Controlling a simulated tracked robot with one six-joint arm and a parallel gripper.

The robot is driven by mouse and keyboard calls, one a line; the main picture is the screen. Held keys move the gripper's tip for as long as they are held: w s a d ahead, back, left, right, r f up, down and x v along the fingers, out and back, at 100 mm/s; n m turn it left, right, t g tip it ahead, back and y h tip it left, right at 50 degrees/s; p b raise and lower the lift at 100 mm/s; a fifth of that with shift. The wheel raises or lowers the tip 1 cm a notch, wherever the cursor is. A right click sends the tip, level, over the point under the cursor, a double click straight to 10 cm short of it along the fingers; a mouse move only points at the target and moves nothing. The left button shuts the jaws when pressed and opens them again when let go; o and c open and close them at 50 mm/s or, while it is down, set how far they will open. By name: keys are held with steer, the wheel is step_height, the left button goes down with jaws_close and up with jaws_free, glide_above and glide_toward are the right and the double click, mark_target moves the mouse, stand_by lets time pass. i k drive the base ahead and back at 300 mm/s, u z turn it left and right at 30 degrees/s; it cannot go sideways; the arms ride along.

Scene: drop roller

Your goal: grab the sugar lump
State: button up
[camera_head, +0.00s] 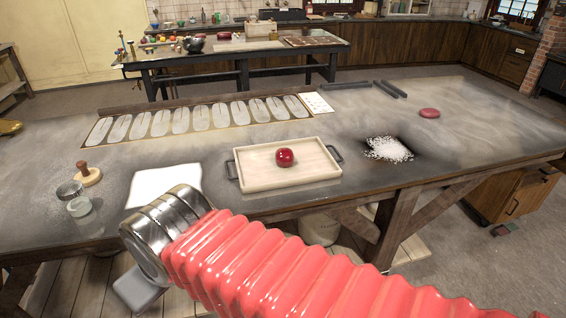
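A glossy, rounded red lump (285,157) sits in a pale shallow tray (243,177) with dark handles, near the middle of the table; it looks like the sugar lump. My arm, in a ribbed red sleeve with a banded metal cuff, reaches across the front from the lower right. My gripper (137,290) shows only as a grey piece below the cuff, left of and nearer than the tray, well apart from the lump. Its fingers are mostly hidden, so I cannot tell if it is open.
The table (230,205) also holds a white sheet (163,184), a long moulded plate (200,118), a wooden-handled stamp (88,174), glass jars (79,206), a white granular pile (388,149) and a flat red disc (429,113).

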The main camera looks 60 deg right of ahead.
mark_target(284, 157)
steer(key=z, duration=0.1)
steer(key=i, duration=1)
steer(key=u, duration=0.1)
